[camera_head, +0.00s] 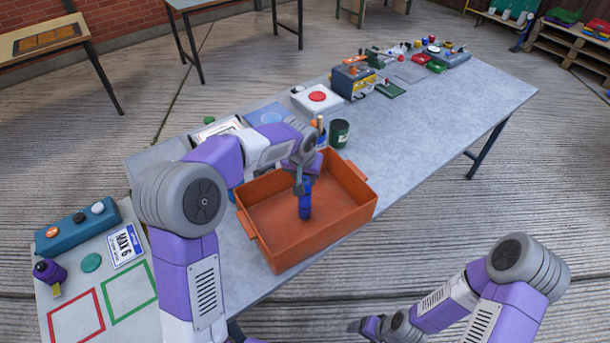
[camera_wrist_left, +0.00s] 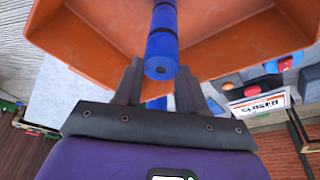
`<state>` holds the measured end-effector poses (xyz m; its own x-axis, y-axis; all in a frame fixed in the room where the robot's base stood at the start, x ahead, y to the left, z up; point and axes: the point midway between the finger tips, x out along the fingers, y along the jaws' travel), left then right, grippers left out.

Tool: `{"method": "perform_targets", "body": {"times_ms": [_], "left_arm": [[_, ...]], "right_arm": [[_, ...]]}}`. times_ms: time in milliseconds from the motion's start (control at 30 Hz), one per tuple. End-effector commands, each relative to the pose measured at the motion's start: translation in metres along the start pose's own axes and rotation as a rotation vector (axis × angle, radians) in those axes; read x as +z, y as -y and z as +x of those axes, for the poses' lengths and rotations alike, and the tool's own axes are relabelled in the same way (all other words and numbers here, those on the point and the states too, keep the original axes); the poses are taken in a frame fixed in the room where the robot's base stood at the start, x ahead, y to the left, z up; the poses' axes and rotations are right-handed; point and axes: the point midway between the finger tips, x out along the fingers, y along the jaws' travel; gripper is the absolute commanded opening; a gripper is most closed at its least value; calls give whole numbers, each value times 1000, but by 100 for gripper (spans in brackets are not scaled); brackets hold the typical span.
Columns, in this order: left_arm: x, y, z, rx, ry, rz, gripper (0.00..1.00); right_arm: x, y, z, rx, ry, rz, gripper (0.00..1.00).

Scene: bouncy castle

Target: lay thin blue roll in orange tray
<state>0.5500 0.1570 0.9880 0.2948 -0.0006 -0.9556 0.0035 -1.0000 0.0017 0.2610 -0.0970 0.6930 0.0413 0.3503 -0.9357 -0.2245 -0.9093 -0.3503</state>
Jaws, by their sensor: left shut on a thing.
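The orange tray (camera_head: 275,238) is a deep box with handles, standing on the grey table. My left gripper (camera_head: 304,180) is over the tray, shut on the thin blue roll (camera_head: 305,203). The roll hangs upright inside the tray, and I cannot tell whether its lower end touches the floor. In the left wrist view the roll (camera_wrist_left: 162,50) passes between the two fingers, with the orange tray (camera_wrist_left: 85,50) around it. My right arm is at the lower right of the head view, off the table, and its gripper (camera_head: 362,328) is partly hidden.
A dark green cup (camera_head: 339,133) stands behind the tray. A white box with a red disc (camera_head: 317,98) and a toolbox (camera_head: 353,80) stand farther along. A side table (camera_head: 120,294) with red and green outlines is at left. The table right of the tray (camera_head: 430,130) is clear.

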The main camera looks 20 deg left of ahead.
Motion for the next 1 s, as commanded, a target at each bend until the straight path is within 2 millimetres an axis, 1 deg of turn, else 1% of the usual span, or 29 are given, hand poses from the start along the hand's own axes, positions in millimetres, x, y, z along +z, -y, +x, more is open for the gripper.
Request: {"method": "perform_targets", "body": {"times_ms": [33,67,200,467,567,667,1000], "left_arm": [[1,0,3,0,0,0,7],[1,0,2,0,0,0,44],[1,0,2,0,1,0,65],[0,0,2,0,0,0,66],[-1,0,-2,0,0,0,66],[-2,0,-14,1,-3,0,66],[-2,0,-87,2,-4,0,66]], "right_arm": [[0,-1,2,0,0,0,75],[0,-1,2,0,0,0,75],[0,0,1,0,0,0,75],[0,0,1,0,0,0,75],[0,0,-2,0,0,0,75],[0,1,-4,0,0,0,75],[1,6,-17,0,0,0,75]]}}
